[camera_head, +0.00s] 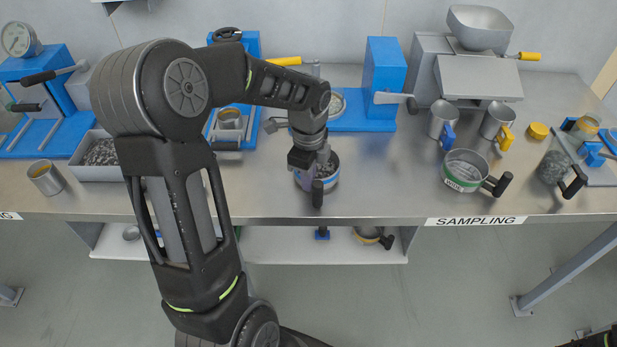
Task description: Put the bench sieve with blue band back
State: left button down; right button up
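The bench sieve with blue band (333,181) is a round metal pan on the bench's front middle. A blue stripe runs around its wall, and dark grains show inside. Its black handle (317,194) points toward me. My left gripper (312,178) reaches down at the sieve's near left side, by the handle, and hides part of the pan. Whether its fingers are closed on the handle cannot be seen. My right gripper is out of view; only a dark piece of my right arm shows at the bottom right corner.
A green-banded sieve (461,185) stands to the right, near several handled cups. Blue stands (383,80) and a metal hopper (480,28) line the back. A grey tray of grains (98,172) is left. A lower shelf (290,245) holds another pan (370,236).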

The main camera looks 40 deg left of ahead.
pick_arm(q)
jog(key=shift+f, duration=0.1)
jog(key=c, duration=1.6)
grip_release()
jog(key=shift+c, duration=0.2)
notch_tip(320, 180, up, 12)
jog(key=b, duration=0.1)
